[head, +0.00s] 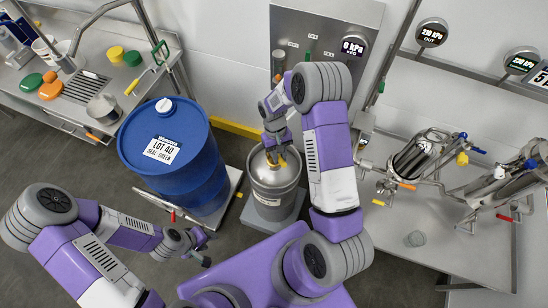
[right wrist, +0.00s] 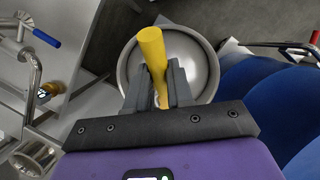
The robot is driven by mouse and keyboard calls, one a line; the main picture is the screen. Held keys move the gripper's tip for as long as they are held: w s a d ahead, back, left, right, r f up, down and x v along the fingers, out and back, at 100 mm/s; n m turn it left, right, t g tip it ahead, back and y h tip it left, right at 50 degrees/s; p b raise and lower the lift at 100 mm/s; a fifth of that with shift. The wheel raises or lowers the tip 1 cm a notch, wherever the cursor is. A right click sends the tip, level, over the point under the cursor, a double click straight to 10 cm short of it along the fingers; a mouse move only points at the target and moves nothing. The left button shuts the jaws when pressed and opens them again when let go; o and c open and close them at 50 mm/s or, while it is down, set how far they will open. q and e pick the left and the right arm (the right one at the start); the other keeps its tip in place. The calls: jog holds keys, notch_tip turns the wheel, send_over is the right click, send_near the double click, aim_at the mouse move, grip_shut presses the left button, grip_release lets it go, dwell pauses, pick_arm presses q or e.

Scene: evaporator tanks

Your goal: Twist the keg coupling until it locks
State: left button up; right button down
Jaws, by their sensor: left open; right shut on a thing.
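The steel keg (head: 274,190) stands upright on a low platform in the middle of the head view. The keg coupling's yellow handle (head: 283,162) shows at the keg's top, partly hidden by my right gripper (head: 277,146). In the right wrist view, my right gripper (right wrist: 160,92) is shut on the yellow handle (right wrist: 152,50), which sticks out past the fingers over the keg's round top (right wrist: 198,60). The coupling's body and its seat on the keg are mostly hidden. My left gripper (head: 206,249) is open and empty, low at left, apart from the keg.
A blue drum (head: 185,165) labelled LOT 40 stands close left of the keg. A grey panel with a 0 kPa gauge (head: 353,46) is behind it. Steel tanks (head: 418,155) stand on a bench at right. A sink bench (head: 95,75) is at the upper left.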

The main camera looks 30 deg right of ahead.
jog(key=shift+a+m+y, duration=0.3)
jog(key=shift+m, duration=0.5)
jog(key=shift+w+a+m, duration=0.15)
jog(key=shift+a+m, duration=0.15)
jog(key=shift+m, duration=0.5)
jog(key=shift+w+a+f+m+t+y, duration=0.1)
jog(key=shift+w+a+m+t+y, duration=0.15)
jog(key=shift+m, duration=0.5)
jog(key=shift+w+a+m+t+y, duration=0.15)
jog(key=shift+a+m+y, duration=0.2)
jog(key=shift+m, duration=0.4)
jog(key=shift+s, duration=0.1)
jog(key=shift+w+a+m, duration=0.2)
jog(key=shift+m, duration=0.6)
